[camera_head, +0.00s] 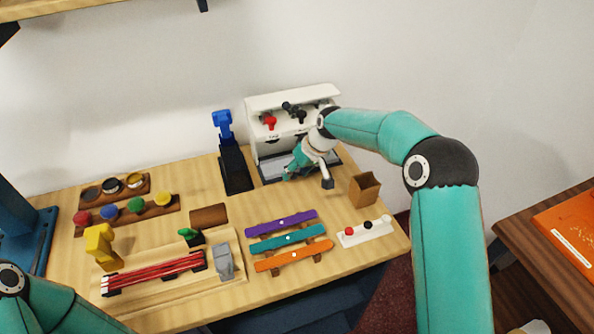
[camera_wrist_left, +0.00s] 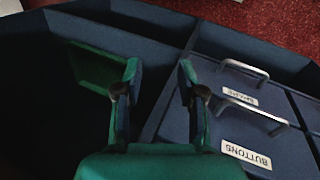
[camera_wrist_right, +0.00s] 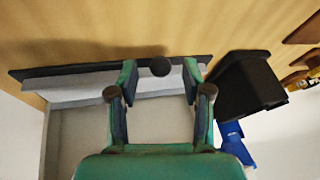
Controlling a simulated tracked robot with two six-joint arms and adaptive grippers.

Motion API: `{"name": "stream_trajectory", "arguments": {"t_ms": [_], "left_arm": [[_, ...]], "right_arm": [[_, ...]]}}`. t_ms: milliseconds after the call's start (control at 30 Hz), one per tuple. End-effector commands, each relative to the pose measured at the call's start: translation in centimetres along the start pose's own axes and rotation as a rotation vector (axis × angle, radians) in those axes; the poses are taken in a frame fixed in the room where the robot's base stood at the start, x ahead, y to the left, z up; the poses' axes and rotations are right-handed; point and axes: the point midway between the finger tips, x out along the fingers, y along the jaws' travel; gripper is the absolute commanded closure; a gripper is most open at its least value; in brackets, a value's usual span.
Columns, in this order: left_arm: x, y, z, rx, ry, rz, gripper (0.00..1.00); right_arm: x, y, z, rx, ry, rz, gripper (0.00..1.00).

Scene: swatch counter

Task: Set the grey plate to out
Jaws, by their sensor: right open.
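The white machine (camera_head: 292,103) stands at the back of the counter, with a grey plate (camera_head: 270,166) low in its open front. In the right wrist view the plate (camera_wrist_right: 80,93) has a dark front strip and a round dark knob (camera_wrist_right: 160,66). My right gripper (camera_head: 289,174) is in front of the machine, pointing down at the plate's front. In its wrist view the gripper (camera_wrist_right: 160,75) is open, with the knob between its fingertips; contact cannot be told. My left gripper (camera_wrist_left: 158,75) is open and empty over dark blue drawers, away from the machine.
A black stand with a blue top (camera_head: 223,125) stands close left of the machine. A brown open box (camera_head: 364,189) and a white button strip (camera_head: 364,231) are to the right. Coloured bars (camera_head: 285,238) and a wooden tray (camera_head: 165,300) with red rods fill the front.

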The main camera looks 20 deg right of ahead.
Motion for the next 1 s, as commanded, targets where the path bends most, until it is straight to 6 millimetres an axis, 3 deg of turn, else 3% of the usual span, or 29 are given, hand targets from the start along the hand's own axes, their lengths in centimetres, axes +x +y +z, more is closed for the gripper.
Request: {"name": "stream_trajectory", "arguments": {"t_ms": [133,433,467,733,1000], "left_arm": [[-0.22,0.08,0.00,0.000,0.000,0.000,0.60],[-0.21,0.08,0.00,0.000,0.000,0.000,0.60],[-0.21,0.08,0.00,0.000,0.000,0.000,0.60],[-0.21,0.08,0.00,0.000,0.000,0.000,0.60],[-0.21,0.08,0.00,0.000,0.000,0.000,0.60]], "right_arm": [[1.04,-0.01,0.00,0.000,0.000,0.000,0.51],[1.26,0.00,-0.02,0.000,0.001,0.000,0.51],[1.25,0.00,-0.02,0.000,0.001,0.000,0.53],[1.23,0.00,-0.01,0.000,0.001,0.000,0.98],[1.20,0.04,-0.01,0.000,0.001,0.001,1.00]]}}
